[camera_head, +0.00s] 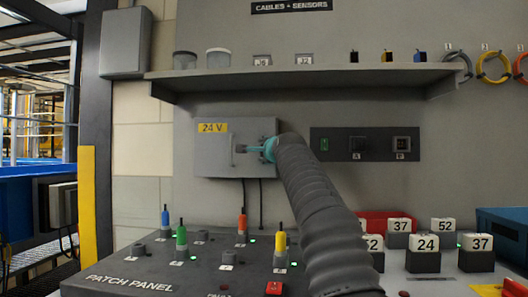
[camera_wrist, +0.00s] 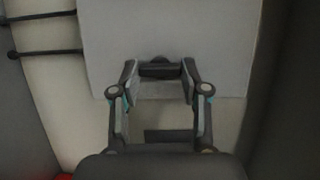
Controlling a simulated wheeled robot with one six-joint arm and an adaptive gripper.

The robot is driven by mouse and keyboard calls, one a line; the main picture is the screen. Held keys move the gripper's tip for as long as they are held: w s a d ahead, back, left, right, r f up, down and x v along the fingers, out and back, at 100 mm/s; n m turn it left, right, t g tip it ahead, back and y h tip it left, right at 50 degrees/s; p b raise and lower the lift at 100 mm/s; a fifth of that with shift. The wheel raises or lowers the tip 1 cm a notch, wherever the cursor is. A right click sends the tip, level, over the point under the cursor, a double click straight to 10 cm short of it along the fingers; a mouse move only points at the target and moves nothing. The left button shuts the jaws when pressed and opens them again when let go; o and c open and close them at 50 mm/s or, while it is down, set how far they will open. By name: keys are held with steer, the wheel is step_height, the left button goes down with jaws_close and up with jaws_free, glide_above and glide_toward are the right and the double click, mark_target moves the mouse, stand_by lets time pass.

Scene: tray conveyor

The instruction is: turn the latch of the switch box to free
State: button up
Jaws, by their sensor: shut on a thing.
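The switch box (camera_head: 212,160) is a grey wall box with a yellow "24 V" label. Its door fills the upper middle of the wrist view (camera_wrist: 215,35). The latch (camera_wrist: 160,69) is a small dark bar on the door, between my fingertips. My gripper (camera_head: 246,149) reaches the right half of the box door from the lower right. In the wrist view its two fingers (camera_wrist: 160,72) are shut on the latch, one on each side. My gripper partly covers the latch in the head view, and its exact angle is hard to tell.
A shelf (camera_head: 300,76) with jars and small parts runs above the box. A dark switch panel (camera_head: 336,146) is to its right. Below are the patch panel (camera_head: 140,275) with coloured plugs and several numbered blocks (camera_head: 425,260). Two cables (camera_head: 261,200) hang under the box.

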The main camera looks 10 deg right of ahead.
steer(key=o, duration=1.1)
steer(key=shift+a, duration=0.1)
steer(key=shift+o, duration=0.2)
steer(key=s+d, duration=0.1)
steer(key=s, duration=1.1)
